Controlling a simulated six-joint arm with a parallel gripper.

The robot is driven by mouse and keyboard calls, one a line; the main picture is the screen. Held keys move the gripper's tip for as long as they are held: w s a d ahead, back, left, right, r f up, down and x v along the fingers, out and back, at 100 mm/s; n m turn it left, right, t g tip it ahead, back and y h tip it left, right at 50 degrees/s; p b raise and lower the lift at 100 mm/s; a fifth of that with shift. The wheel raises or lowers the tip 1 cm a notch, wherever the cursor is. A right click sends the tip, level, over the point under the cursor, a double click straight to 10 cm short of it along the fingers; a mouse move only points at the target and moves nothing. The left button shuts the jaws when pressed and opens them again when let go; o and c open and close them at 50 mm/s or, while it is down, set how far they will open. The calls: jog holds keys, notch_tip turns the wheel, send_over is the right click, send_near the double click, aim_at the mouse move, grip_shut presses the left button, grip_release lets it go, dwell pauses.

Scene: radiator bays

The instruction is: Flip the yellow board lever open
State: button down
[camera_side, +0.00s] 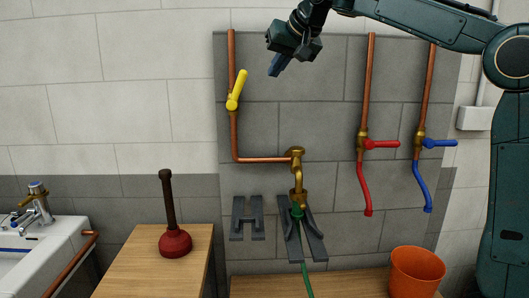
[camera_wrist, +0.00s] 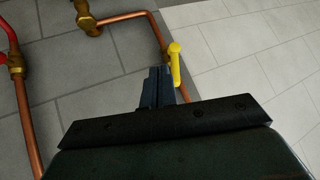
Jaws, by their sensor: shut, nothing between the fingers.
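The yellow lever (camera_side: 238,89) sits on a brass valve on the vertical copper pipe at the left of the grey tiled board (camera_side: 290,120). In the side view it points up, tilted a little right of the pipe. In the wrist view the yellow lever (camera_wrist: 174,62) shows just beyond and right of my fingertips. My gripper (camera_side: 275,68) is shut and empty, above and right of the lever in the side view, apart from it. In the wrist view my gripper (camera_wrist: 158,72) hides part of the pipe near the lever.
A red lever (camera_side: 382,144) and a blue lever (camera_side: 440,143) sit on pipes at the right. A brass tap (camera_side: 297,165) with a green hose is below centre. A plunger (camera_side: 174,240) stands on a wooden top; an orange bucket (camera_side: 415,272) is lower right.

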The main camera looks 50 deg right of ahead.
jog(key=s+a+f+n+g+y, duration=0.1)
jog(key=s+a+f+n, duration=0.15)
jog(key=s+f, duration=0.8)
jog(key=s+a+f+n+g+y, duration=0.15)
jog(key=s+a+f, duration=0.25)
jog(key=s+f, duration=0.65)
jog(key=w+d+r+m+t+y, duration=0.1)
jog(key=w+r+m+t+y, duration=0.15)
jog(key=w, duration=0.65)
jog(key=w+r+m+t+y, duration=0.2)
jog(key=w+r+m+t, duration=0.15)
jog(key=w, duration=0.55)
jog(key=w+d+r+m+t, duration=0.2)
jog(key=w+d+m+t, duration=0.1)
jog(key=d, duration=0.6)
jog(key=w+d+r+m+t+h, duration=0.1)
jog(key=w+d+m+t, duration=0.2)
jog(key=d+m+t, duration=0.2)
jog(key=d+m, duration=0.2)
jog(key=d, duration=0.1)
jog(key=shift+w+d+r+m+t, duration=0.2)
jog(key=shift+d+r+m+t, duration=0.1)
jog(key=shift+d+r+t, duration=0.05)
